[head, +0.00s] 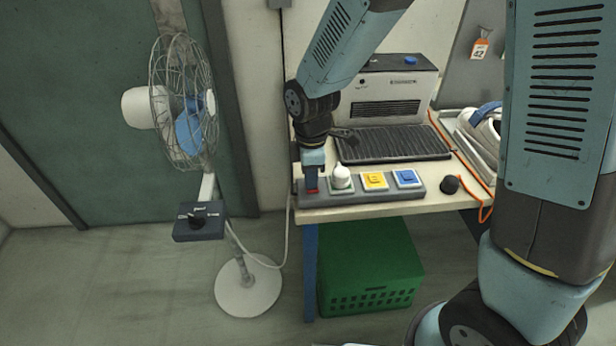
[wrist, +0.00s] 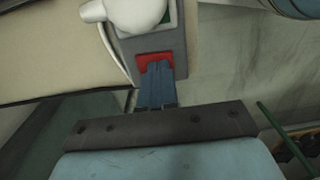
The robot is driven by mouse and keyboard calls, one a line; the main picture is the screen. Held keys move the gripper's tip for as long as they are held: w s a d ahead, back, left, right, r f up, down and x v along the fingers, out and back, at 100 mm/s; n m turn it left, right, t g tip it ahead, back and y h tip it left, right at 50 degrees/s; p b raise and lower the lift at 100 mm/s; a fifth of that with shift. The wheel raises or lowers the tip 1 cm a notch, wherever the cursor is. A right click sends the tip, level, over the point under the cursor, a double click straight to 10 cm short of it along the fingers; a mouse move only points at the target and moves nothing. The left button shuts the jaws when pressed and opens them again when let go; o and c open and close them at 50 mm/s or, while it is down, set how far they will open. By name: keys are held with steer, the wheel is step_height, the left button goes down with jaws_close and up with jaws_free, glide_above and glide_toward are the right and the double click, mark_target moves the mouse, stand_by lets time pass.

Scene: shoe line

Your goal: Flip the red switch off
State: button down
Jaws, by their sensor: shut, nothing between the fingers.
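The red switch (head: 311,187) is at the left end of a grey switch strip (head: 434,184) on the front edge of the table. My gripper (head: 312,172) is shut and empty, pointing down with its fingertips right at the switch. In the wrist view the gripper (wrist: 157,68) overlaps the red switch (wrist: 150,60), and the fingers hide part of it. The fingertips look in contact with it, but I cannot tell how hard they press or which way the switch is tilted.
A white knob-like object (head: 341,177), a yellow switch (head: 375,180) and a blue switch (head: 407,178) stand right of the red one. A standing fan (head: 180,110) is at left, a green crate (head: 372,270) below the table.

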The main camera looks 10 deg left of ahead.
step_height(320, 180, up, 14)
steer(key=w, duration=0.2)
steer(key=shift+w+a+f, duration=0.15)
steer(key=shift+w+a, duration=0.05)
steer(key=shift+a, duration=0.05)
steer(key=s+d+r+m+t, duration=0.2)
steer(key=s+d+r+m, duration=0.1)
steer(key=d+m, duration=0.4)
steer(key=s+d+r+m+t, duration=0.2)
steer(key=s+d+r+m, duration=0.2)
steer(key=d, duration=0.9)
steer(key=s+d+r+m+t, duration=0.2)
steer(key=s+d+r+m, duration=0.2)
steer(key=d+m, duration=0.5)
steer(key=shift+s+d+r+m, duration=0.2)
steer(key=shift+d+r+m, duration=0.1)
steer(key=shift+d+r, duration=0.5)
